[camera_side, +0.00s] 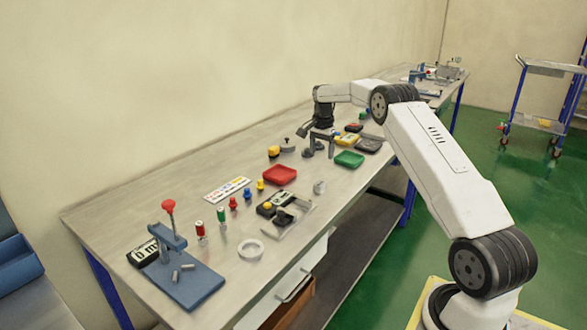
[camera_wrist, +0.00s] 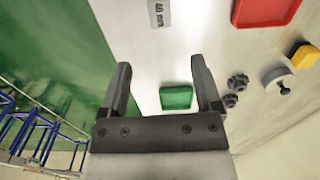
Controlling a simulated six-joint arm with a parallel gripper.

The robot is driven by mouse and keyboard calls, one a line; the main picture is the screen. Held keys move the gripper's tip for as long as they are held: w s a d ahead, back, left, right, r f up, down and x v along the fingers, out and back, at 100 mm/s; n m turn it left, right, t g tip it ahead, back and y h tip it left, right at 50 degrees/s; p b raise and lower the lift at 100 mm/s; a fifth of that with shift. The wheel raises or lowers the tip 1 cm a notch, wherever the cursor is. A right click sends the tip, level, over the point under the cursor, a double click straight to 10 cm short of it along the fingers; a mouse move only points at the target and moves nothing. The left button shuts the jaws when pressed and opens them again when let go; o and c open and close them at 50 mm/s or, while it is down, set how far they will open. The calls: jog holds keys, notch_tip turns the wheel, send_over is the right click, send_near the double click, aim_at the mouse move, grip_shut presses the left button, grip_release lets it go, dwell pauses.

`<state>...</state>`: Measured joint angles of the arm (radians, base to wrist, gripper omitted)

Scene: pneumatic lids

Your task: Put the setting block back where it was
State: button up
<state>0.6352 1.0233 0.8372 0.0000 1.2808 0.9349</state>
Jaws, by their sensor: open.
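In the side view, a small grey piece (camera_side: 319,187) to the right of the red tray seems to be the same block. My gripper (camera_side: 322,150) is over the bench near the green tray. In the wrist view my gripper (camera_wrist: 162,88) has its two fingers wide apart with nothing between them. The block lies beyond the fingertips, apart from them. Its original place is not clearly marked.
A red tray (camera_side: 280,175) and a green tray (camera_side: 349,159) flank my gripper. Dark knobs (camera_wrist: 237,82) and a grey disc with a knob (camera_wrist: 278,80) lie close by. A blue press stand (camera_side: 185,280) and a white ring (camera_side: 251,249) are at the near end.

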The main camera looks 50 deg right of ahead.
dwell(0.4)
jog(key=s+a+r+n+t, duration=0.15)
jog(key=a+n, duration=0.35)
jog(key=a, duration=0.6)
jog(key=s+a+n, duration=0.2)
jog(key=a+n, duration=0.2)
jog(key=a, duration=0.8)
jog(key=s+a+f+n, duration=0.1)
jog(key=s+a+n, duration=0.3)
jog(key=s+a, duration=0.3)
jog(key=s+a+f+n+t, duration=0.1)
jog(key=s+a+n, duration=0.4)
jog(key=s, duration=0.6)
jog(key=shift+s+a+f, duration=0.25)
jog(key=shift+a+f, duration=0.5)
jog(key=shift+a, duration=0.2)
